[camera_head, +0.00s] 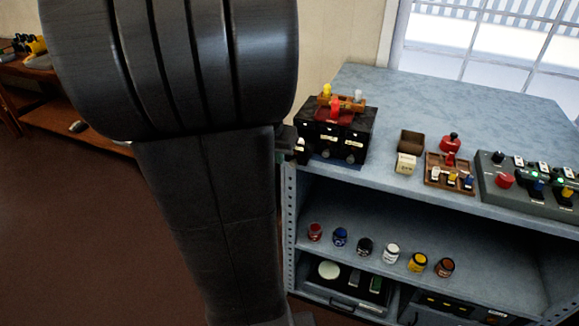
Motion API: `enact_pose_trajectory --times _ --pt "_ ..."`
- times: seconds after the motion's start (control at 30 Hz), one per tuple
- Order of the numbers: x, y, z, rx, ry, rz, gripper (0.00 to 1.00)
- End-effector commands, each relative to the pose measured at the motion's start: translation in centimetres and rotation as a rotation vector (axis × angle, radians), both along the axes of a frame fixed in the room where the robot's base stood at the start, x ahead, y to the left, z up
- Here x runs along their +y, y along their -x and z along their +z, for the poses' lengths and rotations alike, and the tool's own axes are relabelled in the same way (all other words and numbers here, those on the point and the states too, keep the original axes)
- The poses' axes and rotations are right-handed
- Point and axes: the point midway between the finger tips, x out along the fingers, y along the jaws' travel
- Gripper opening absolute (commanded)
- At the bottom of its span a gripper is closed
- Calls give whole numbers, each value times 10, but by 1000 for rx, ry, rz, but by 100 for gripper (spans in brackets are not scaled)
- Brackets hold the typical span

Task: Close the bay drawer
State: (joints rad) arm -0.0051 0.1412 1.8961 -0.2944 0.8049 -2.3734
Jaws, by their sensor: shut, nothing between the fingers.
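The bay drawer (343,303) is at the bottom left of the blue-grey shelf unit. Its inside shows from above, with a white disc (329,270) and small dark and green items in it, so it looks at least partly pulled out. How far out it stands, I cannot tell. My large dark arm fills the left and middle of the view and runs down past the bottom edge, just left of the drawer. My gripper is not visible.
Several coloured jars (364,246) stand on the middle shelf. Black boxes (335,140), a wooden tray (450,174) and a control panel (545,187) sit on the top. Another bay (455,302) is right of the drawer. A brown bench is at far left; open floor lies between.

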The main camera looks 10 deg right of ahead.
Motion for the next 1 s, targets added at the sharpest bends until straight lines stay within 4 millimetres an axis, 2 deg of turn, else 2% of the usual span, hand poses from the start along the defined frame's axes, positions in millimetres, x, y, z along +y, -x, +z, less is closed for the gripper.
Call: enact_pose_trajectory --times 0.17,0.6,0.8,1.0 --pt "-5 -5 -21 6 0 -1 0" --pt "-21 -29 -94 7 -1 -3 0" --pt "-36 -52 -89 1 -1 -6 0" --pt "-43 -62 -90 1 -2 -4 0"
